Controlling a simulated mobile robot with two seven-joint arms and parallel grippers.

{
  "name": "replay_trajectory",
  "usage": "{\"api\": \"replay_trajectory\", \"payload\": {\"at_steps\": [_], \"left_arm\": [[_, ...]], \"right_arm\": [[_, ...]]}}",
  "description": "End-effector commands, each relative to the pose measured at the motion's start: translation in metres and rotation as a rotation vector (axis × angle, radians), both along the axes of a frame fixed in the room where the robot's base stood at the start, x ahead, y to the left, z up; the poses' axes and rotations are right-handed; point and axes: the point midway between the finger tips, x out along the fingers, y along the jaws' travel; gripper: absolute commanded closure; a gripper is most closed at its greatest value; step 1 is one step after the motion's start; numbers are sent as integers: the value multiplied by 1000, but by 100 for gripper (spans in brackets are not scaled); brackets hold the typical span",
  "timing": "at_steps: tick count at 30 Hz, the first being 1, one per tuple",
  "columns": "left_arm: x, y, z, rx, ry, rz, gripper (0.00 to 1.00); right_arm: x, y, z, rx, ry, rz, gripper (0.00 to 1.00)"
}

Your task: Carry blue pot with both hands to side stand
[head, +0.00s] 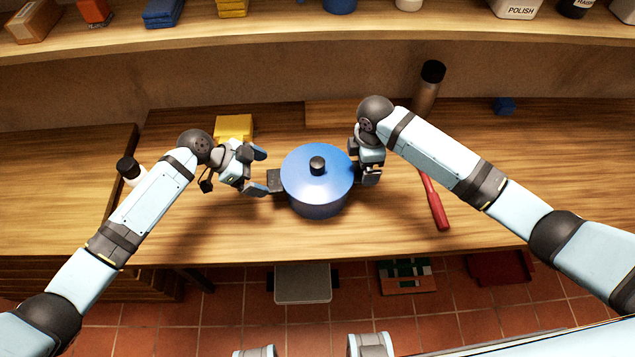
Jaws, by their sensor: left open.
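The blue pot (318,192) stands upright with its lid on at the front middle of the wooden counter. The lid has a black knob, and a dark handle (275,180) sticks out at the pot's left side. My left gripper (260,172) is open beside that handle, its fingers pointing at the pot. My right gripper (371,174) is at the pot's right side and covers most of the handle there; whether it grips is hidden. A separate wooden surface (60,180) at the left may be the side stand.
A yellow block (234,127) sits behind my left gripper. A red-handled tool (436,204) lies right of the pot, with a dark bottle (430,85) behind. A white bottle with a black cap (129,170) stands by my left forearm. A loaded shelf (300,30) spans the back.

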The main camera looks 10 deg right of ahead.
Motion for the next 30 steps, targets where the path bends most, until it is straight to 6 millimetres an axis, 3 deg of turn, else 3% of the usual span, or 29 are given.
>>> {"api": "replay_trajectory", "payload": {"at_steps": [3,9,21,23,30], "left_arm": [[0,-15,-15,0,1,-1,0],[0,-30,-30,0,1,-1,0],[0,-34,-34,1,-1,-1,0],[0,-34,-34,1,-1,-1,12],[0,-34,-34,0,-1,-1,67]], "right_arm": [[-1,0,-21,-1,4,-1,0],[0,0,-42,1,0,0,0],[0,0,-48,0,0,0,0],[0,0,-48,0,0,0,12],[0,0,-48,1,0,0,67]]}}
